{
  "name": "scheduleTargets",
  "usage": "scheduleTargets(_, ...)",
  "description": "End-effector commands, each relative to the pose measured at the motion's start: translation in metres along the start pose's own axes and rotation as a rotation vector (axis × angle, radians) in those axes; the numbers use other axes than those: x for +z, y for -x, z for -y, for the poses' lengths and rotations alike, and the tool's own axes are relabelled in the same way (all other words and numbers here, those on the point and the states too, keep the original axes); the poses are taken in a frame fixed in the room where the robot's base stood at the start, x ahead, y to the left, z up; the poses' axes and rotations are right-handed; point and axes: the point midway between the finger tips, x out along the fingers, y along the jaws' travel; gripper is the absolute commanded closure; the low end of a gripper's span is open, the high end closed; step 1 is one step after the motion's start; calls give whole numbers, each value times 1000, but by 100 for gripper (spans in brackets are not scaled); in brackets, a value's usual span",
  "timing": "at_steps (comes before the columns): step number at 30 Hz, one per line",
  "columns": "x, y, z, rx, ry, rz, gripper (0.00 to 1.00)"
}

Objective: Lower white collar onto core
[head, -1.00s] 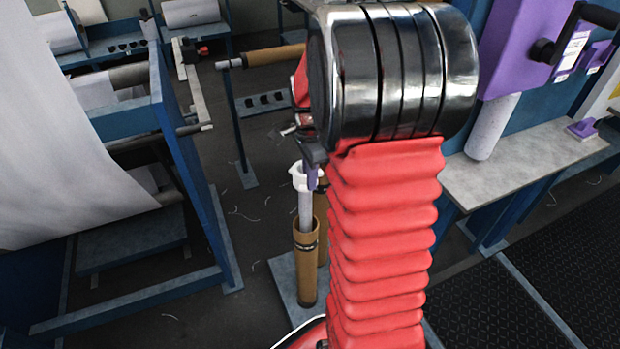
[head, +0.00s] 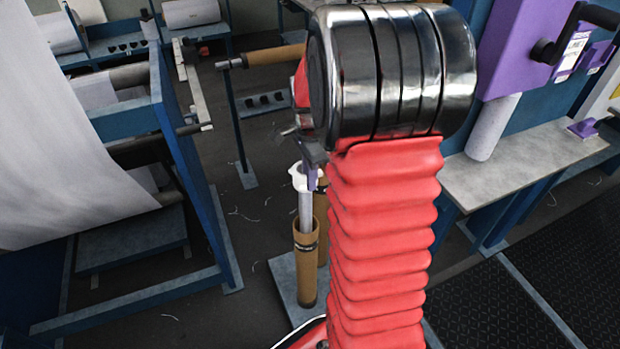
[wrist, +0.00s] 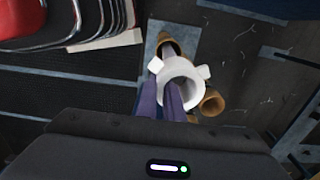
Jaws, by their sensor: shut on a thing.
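The white collar (head: 298,178) is a ring with small side tabs. My gripper (head: 313,178) is shut on it with purple fingers at its side, partly hidden by my arm. In the wrist view the collar (wrist: 191,76) shows beyond the fingertips (wrist: 165,98). A pale grey shaft (head: 305,210) runs down from the collar into the open top of a brown tubular core (head: 305,265). I cannot tell whether the shaft belongs to the collar. The collar is above the tube's rim, apart from it.
A second brown tube (wrist: 213,102) stands beside the first; in the head view my arm partly hides it. A blue frame with white fabric (head: 60,130) is at left, and a grey bench (head: 520,165) at right.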

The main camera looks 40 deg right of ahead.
Motion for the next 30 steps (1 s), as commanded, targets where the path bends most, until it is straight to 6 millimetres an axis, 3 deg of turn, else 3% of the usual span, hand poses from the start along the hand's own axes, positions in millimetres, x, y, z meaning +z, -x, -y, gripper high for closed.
scheduleTargets(20,0,-2,0,-1,0,0,100)
scheduleTargets(21,0,-2,0,-2,0,0,92)
scheduleTargets(30,0,0,1,-1,0,0,71)
